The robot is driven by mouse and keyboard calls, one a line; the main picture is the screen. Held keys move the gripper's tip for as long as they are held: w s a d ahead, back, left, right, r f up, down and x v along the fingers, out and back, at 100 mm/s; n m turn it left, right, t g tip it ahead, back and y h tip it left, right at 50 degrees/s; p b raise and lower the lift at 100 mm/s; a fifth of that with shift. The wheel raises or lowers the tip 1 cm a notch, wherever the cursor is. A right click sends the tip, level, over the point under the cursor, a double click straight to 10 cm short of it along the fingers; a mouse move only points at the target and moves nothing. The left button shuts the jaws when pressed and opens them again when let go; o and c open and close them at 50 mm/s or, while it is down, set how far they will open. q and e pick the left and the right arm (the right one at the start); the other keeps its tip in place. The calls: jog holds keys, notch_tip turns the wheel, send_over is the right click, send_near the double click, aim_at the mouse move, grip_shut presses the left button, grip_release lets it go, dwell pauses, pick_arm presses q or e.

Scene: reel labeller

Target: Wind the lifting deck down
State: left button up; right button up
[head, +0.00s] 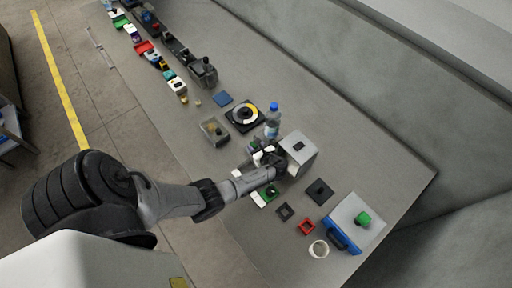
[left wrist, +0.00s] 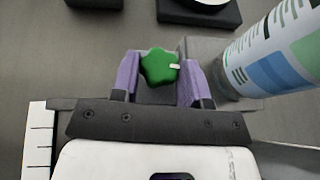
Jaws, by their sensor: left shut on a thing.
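My left gripper (head: 257,150) is low over the bench, in front of the grey box and near the bottle. In the left wrist view, its two purple fingers (left wrist: 160,80) are shut on a green star-shaped knob (left wrist: 158,66) with a small white mark on its right side. A grey block (left wrist: 196,46) shows just behind the knob. I cannot tell for sure whether it is the lifting deck. In the head view the knob is hidden by my gripper. My right gripper is in neither view.
A labelled bottle (head: 272,121) stands close beside the gripper, on the right in the wrist view. A grey box (head: 298,152) stands right of it. A black plate with a reel (head: 245,116) and a tray (head: 215,131) lie behind. A white-and-blue case (head: 352,222) sits nearer the front.

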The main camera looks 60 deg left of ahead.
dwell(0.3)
pick_arm(q)
jog(key=o, duration=0.7)
jog(key=shift+o, duration=1)
jog(key=shift+s, duration=0.1)
